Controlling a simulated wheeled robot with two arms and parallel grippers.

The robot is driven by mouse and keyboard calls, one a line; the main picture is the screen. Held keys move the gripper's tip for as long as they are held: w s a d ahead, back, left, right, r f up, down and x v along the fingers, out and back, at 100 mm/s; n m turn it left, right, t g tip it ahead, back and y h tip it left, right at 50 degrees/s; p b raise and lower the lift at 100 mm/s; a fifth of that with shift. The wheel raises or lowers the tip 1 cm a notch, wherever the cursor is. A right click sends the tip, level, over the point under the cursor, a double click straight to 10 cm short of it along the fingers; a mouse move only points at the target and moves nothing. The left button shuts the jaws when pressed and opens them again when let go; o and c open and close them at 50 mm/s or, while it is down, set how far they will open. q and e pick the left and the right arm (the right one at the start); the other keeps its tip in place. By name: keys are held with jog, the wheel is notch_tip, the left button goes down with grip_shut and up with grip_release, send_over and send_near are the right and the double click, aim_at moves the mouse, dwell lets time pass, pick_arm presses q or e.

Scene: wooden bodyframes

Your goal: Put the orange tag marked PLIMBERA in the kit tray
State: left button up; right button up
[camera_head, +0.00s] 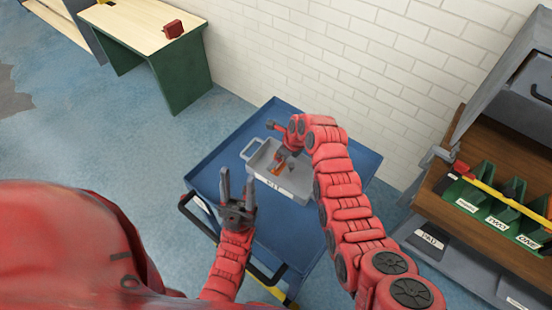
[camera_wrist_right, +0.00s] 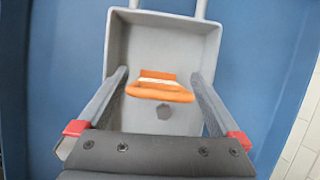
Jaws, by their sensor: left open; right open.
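The kit tray (camera_head: 294,182) is a light grey tray with a handle, labelled KIT, on the blue cart. An orange tag (camera_wrist_right: 162,87) with a pale label band lies inside the tray between the fingers of my right gripper (camera_wrist_right: 160,88). Its lettering cannot be read. In the head view the orange tag (camera_head: 277,170) shows small, below my right gripper (camera_head: 282,160). The right fingers are open and stand apart from the tag on both sides. My left gripper (camera_head: 237,185) is open and empty, pointing up in front of the tray's left side.
The blue cart (camera_head: 215,165) has bare room around the tray. At right, a wooden bench (camera_head: 460,235) holds green labelled bins (camera_head: 467,190). A green and wood table (camera_head: 130,25) with a red object (camera_head: 174,29) stands far left.

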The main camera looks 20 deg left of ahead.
jog(key=b+v, duration=0.2)
jog(key=v, duration=0.7)
jog(key=shift+s+f, duration=0.1)
jog(key=shift+s, duration=0.05)
